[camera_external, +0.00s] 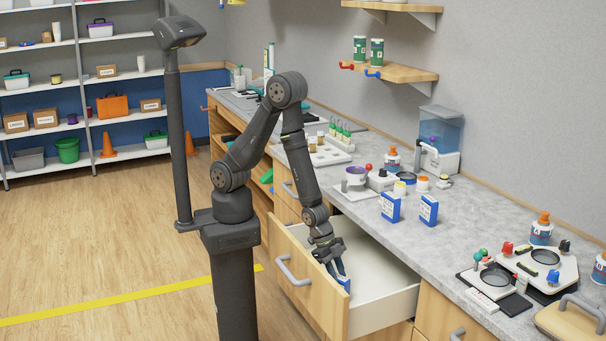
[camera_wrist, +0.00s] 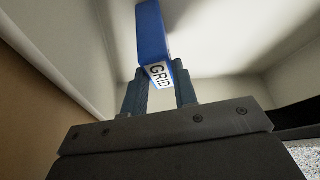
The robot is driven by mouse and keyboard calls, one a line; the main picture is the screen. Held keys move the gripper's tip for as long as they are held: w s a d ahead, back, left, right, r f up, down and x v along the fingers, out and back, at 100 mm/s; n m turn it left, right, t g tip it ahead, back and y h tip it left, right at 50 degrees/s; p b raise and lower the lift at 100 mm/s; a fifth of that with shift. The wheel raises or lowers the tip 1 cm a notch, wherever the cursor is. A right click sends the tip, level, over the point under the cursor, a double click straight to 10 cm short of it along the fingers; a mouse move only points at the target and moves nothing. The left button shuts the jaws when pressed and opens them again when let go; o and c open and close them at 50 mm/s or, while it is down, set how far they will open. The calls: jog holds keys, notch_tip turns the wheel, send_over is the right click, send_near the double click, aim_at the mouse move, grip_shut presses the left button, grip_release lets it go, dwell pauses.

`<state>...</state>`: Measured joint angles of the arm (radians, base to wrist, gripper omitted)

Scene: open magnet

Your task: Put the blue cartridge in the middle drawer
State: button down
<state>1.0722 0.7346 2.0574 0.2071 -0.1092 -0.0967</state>
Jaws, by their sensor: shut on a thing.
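My gripper (camera_external: 338,268) is inside the open drawer (camera_external: 385,303), pointing down. It is shut on a blue cartridge (camera_external: 345,284), held near the drawer's front wall. In the wrist view the blue cartridge (camera_wrist: 153,32) has a white label reading GRID and sits between the two fingers of my gripper (camera_wrist: 158,88). The pale drawer interior (camera_wrist: 225,60) surrounds it. I cannot tell whether the cartridge touches the drawer floor. The drawer is pulled out, and no other thing shows inside it.
Two blue-and-white boxes (camera_external: 390,207) (camera_external: 428,210) stand on the grey counter (camera_external: 455,240) above the drawer. Other drawers with grey handles (camera_external: 458,335) are beside it. The drawer's wooden front (camera_external: 312,285) and side walls enclose my gripper. The counter's back holds jars and devices.

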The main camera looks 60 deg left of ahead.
jog(key=shift+f, duration=0.1)
jog(key=shift+f, duration=0.1)
jog(key=c, duration=1.1)
grip_release()
jog(key=shift+c, duration=0.2)
jog(key=shift+v, duration=2.8)
jog(key=shift+d+f, duration=0.1)
jog(key=shift+f, duration=0.05)
jog(key=shift+x, duration=2.6)
